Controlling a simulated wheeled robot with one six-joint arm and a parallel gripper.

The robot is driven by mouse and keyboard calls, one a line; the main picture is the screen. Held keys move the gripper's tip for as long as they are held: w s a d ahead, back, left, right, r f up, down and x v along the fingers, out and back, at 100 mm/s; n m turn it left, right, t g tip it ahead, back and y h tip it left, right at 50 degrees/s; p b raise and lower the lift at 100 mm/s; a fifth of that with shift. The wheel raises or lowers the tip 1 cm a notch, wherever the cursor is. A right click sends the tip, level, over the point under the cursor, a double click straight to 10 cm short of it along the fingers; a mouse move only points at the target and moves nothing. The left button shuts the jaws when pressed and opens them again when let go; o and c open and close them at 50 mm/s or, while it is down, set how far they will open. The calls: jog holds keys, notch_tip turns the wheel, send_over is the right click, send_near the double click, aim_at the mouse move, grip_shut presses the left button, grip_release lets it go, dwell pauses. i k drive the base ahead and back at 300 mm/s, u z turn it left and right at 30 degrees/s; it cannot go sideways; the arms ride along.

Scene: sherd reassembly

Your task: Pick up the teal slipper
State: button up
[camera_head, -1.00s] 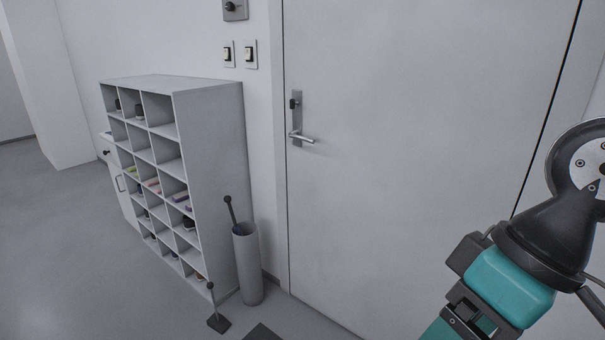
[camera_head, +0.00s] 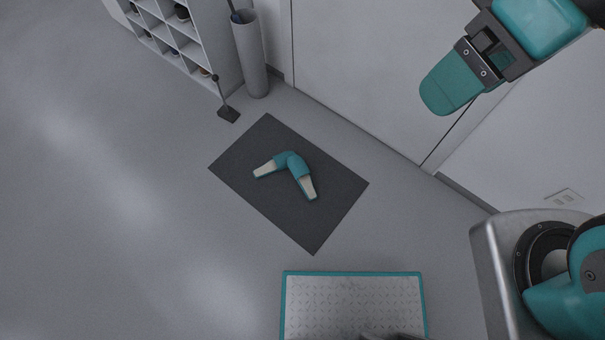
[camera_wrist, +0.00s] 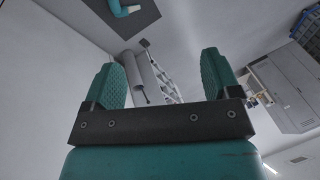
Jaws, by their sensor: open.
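A pair of teal slippers with pale insoles lies on a dark grey mat (camera_head: 240,165) on the floor in the head view. One slipper (camera_head: 268,166) points its open end left, the other slipper (camera_head: 302,178) points its open end down and right. They meet at their teal toes. In the wrist view part of a teal slipper (camera_wrist: 122,9) shows at the top edge. My gripper (camera_wrist: 160,75) is open and empty, with its two teal fingers wide apart. In the head view my gripper (camera_head: 448,88) is at the upper right, well apart from the slippers.
A white shoe rack (camera_head: 207,45) and a white cylindrical stand (camera_head: 251,60) stand against the wall. A small dark-based upright tool (camera_head: 228,113) is near the mat. A door (camera_head: 360,80) is behind. Open floor (camera_head: 120,220) lies left of the mat.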

aim_at(297, 168)
jog(key=u, duration=0.4)
jog(key=i, duration=0.8)
jog(key=u, duration=0.65)
